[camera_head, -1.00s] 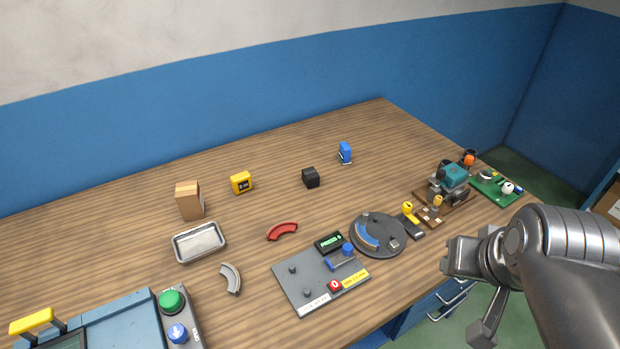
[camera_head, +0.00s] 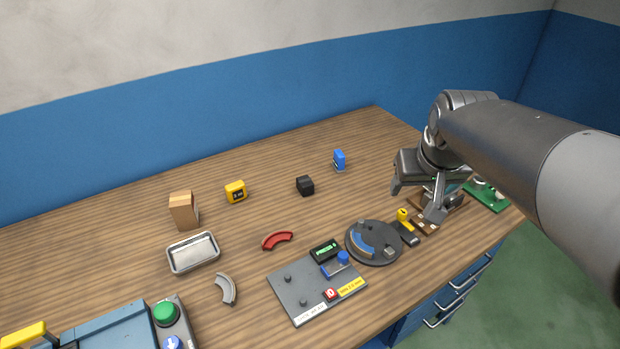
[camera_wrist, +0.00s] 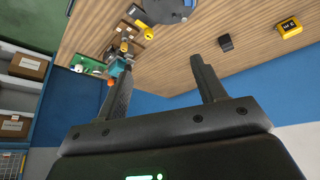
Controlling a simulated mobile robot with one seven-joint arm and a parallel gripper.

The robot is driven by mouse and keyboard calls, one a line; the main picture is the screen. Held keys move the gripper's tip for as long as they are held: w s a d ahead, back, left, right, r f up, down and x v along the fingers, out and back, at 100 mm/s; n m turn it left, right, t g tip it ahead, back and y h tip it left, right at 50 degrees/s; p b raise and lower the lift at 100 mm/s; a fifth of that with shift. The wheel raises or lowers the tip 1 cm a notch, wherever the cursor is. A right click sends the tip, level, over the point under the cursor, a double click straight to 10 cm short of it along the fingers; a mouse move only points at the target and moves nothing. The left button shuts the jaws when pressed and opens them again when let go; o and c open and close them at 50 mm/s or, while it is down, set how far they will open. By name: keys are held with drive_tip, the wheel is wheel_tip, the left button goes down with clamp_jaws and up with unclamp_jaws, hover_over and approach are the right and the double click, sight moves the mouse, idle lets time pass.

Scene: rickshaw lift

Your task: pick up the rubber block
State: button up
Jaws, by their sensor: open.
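A small black block (camera_head: 305,186), which looks like the rubber block, sits on the wooden table near its middle. It also shows in the wrist view (camera_wrist: 226,42), beyond the right finger and apart from it. My gripper (camera_head: 414,203) is above the right part of the table, well to the right of the block. In the wrist view its two fingers (camera_wrist: 161,66) stand wide apart with nothing between them.
A blue item (camera_head: 339,160) stands behind the block, and a yellow box (camera_head: 236,191) is to its left. A red curved piece (camera_head: 277,240), a round dark plate (camera_head: 373,256) and a grey panel (camera_head: 288,302) lie in front. The table around the block is clear.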

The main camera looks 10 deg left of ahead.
drive_tip(key=w+a+f+n, duration=0.2)
drive_tip(key=w+a, duration=0.4)
drive_tip(key=w, duration=0.2)
drive_tip(key=n+g+y, duration=0.2)
drive_tip(key=n, duration=0.1)
approach(305, 181)
drive_tip(key=x, duration=0.4)
drive_tip(key=shift+s+a+f, duration=0.2)
drive_tip(key=shift+a+f, duration=0.05)
drive_tip(key=shift+f, duration=0.05)
drive_tip(key=shift+w+d+x, duration=0.1)
drive_tip(key=shift+w+x, duration=0.05)
drive_tip(key=shift+x, duration=1.35)
drive_tip(key=shift+w+d+x, duration=0.1)
drive_tip(key=shift+w+x, duration=0.1)
drive_tip(key=shift+x, duration=1.35)
drive_tip(key=c, duration=1)
drive_tip(key=shift+r, duration=0.1)
drive_tip(key=shift+c, duration=0.6)
